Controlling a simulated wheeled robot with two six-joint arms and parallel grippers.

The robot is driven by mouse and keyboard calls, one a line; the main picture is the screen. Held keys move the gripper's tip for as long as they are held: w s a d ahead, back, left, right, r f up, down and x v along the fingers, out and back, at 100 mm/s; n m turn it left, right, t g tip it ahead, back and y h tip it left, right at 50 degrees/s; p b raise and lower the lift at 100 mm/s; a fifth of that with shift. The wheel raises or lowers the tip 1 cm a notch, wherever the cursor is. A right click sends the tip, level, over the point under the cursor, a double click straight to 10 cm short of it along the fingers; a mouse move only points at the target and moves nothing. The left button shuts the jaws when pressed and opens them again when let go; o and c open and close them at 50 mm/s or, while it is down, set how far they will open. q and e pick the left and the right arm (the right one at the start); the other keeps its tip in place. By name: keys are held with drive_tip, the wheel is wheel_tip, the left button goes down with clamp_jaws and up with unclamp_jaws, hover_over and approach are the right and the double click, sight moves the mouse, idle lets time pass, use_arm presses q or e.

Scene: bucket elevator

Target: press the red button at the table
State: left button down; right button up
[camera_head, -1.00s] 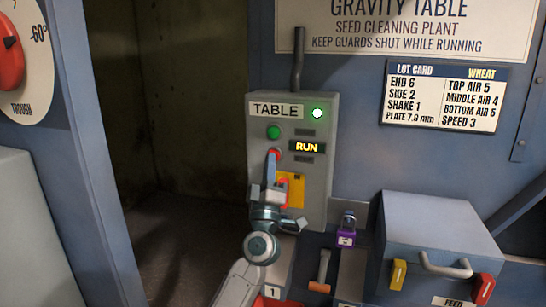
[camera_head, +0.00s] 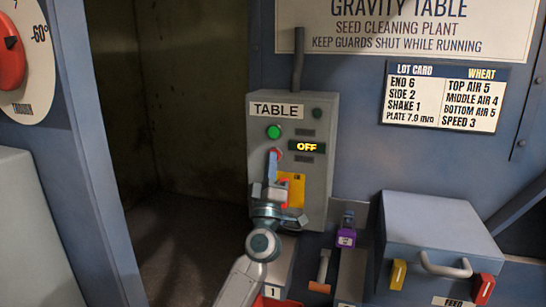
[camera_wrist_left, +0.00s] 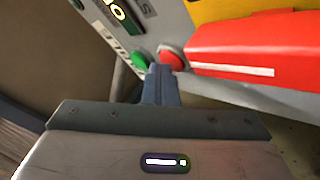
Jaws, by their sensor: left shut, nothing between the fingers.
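The grey control box labelled TABLE (camera_head: 318,170) stands on the blue panel. Its display (camera_head: 307,147) reads OFF and the lamp (camera_head: 317,113) at its top right is dark. The red button (camera_head: 279,152) is below the green button (camera_head: 274,132) and is partly hidden by my fingers. My left gripper (camera_head: 273,158) is shut and empty, its tips at the red button. In the left wrist view the red button (camera_wrist_left: 173,58) is just beyond the closed fingertips (camera_wrist_left: 160,70); I cannot tell whether they touch. My right gripper is out of view.
A yellow plate with a red handle (camera_wrist_left: 235,45) lies close beside the fingers on the box. A purple padlock-like piece (camera_head: 346,238), an orange-ended lever (camera_head: 321,270) and a feed box (camera_head: 435,230) are lower right. A dark open recess (camera_head: 190,100) is left of the box.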

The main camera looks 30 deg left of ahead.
use_arm(q)
drive_tip(key=shift+s, duration=0.15)
drive_tip(key=shift+s+d+p, duration=0.2)
drive_tip(key=shift+s+p, duration=0.4)
drive_tip(key=shift+s, duration=0.1)
drive_tip(key=s+p, duration=0.1)
drive_tip(key=s, duration=0.1)
drive_tip(key=s+d+p, duration=0.1)
drive_tip(key=s, duration=0.1)
drive_tip(key=shift+s+d+p, duration=0.1)
drive_tip(key=shift+s+p, duration=0.2)
drive_tip(key=shift+s, duration=0.1)
idle(0.5)
